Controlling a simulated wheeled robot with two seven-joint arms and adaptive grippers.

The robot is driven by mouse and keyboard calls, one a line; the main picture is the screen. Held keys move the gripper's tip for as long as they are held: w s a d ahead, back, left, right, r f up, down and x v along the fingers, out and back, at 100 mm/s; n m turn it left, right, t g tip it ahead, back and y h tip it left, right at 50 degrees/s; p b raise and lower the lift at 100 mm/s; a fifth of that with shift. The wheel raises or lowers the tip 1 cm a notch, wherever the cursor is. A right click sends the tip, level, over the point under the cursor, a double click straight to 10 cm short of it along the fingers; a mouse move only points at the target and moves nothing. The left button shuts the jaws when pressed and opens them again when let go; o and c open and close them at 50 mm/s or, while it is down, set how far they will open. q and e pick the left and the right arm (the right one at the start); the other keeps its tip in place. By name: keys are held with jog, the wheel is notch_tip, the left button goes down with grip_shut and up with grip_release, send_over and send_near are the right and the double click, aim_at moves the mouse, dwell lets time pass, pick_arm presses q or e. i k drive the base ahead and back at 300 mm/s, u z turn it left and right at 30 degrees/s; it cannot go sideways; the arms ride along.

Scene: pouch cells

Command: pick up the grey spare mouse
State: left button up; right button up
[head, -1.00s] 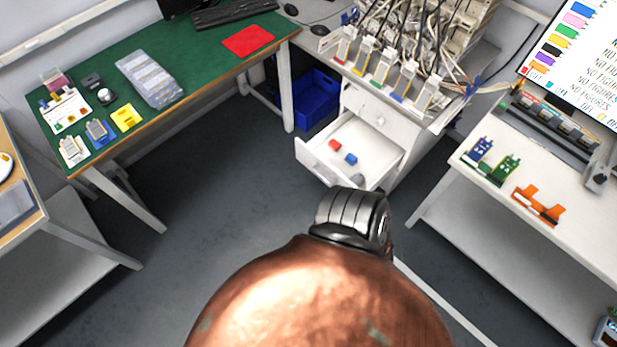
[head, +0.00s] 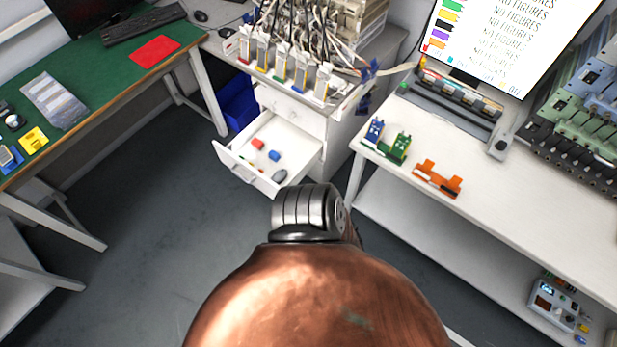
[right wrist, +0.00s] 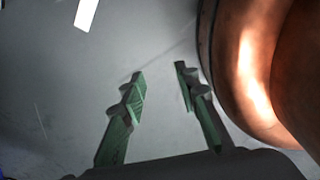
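A small grey rounded object (head: 280,176), which looks like the grey mouse, lies in the open white drawer (head: 236,172), near its front right corner. My right gripper (right wrist: 160,82) shows in the right wrist view, with its two green-padded fingers apart and nothing between them. The right gripper is not seen in the head view, where a copper part of my own body fills the lower middle. My left gripper is in neither view.
A red block (head: 257,143) and a blue block (head: 274,155) share the drawer. A dark mouse (head: 200,16) lies behind, near the keyboard (head: 144,25). A white bench (head: 400,185) stands right, a green-topped table (head: 100,78) left. Open floor lies before the drawer.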

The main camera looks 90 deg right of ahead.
aim_at(279, 176)
jog(key=k, duration=0.45)
jog(key=z, duration=0.75)
